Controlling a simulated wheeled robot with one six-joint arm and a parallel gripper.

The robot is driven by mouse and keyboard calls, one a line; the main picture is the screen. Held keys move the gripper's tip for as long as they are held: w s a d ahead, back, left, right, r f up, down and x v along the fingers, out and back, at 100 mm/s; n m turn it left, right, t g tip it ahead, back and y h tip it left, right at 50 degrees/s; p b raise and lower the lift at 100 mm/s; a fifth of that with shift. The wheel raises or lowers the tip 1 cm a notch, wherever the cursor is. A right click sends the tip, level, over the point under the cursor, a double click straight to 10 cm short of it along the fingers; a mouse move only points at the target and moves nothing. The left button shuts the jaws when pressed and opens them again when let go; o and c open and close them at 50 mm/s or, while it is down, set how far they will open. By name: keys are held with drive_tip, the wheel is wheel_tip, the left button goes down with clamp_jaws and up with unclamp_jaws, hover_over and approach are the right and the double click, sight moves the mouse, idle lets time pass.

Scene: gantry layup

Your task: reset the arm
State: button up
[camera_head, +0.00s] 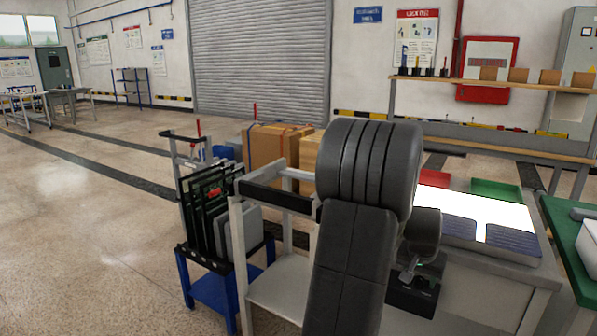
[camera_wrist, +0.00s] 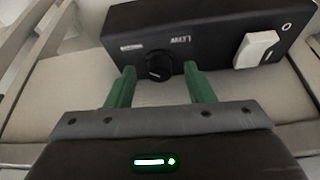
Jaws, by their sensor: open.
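My gripper (camera_wrist: 160,70) shows in the wrist view with its two green fingers spread apart and nothing held between them. A black control box (camera_wrist: 215,25) with white lettering lies just beyond the fingertips. Its round black knob (camera_wrist: 159,66) appears between the fingers, and a gap shows on each side. I cannot tell whether the fingertips reach around the knob or stop short of it. A white rocker switch (camera_wrist: 256,50) sits on the box to the right. In the head view my arm hides much of the middle, and the control box (camera_head: 412,297) shows below the wrist.
A light table (camera_head: 433,197) with a bright panel, a red bin (camera_head: 433,176) and a green bin (camera_head: 496,190) stand right of my arm. A blue-legged rack (camera_head: 215,292) of dark panels and cardboard boxes (camera_head: 270,148) stand left. Open floor (camera_head: 80,230) lies at far left.

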drive_tip(key=shift+d+f+n+t+y+b, duration=0.15)
drive_tip(key=shift+n+y+b, duration=0.3)
drive_tip(key=shift+n, duration=0.8)
drive_tip(key=shift+d+r+n+t+y+b, duration=0.1)
drive_tip(key=shift+n+t+y+b, duration=0.35)
drive_tip(key=shift+n, duration=0.8)
drive_tip(key=shift+n+b, duration=0.35)
drive_tip(key=shift+n, duration=0.15)
drive_tip(key=d+p+v, duration=0.1)
drive_tip(key=p+v, duration=0.2)
drive_tip(key=v, duration=0.9)
drive_tip(key=shift+a+r+p, duration=0.3)
drive_tip(key=shift+a+r, duration=0.15)
drive_tip(key=shift+a, duration=0.05)
drive_tip(key=shift+f, duration=0.1)
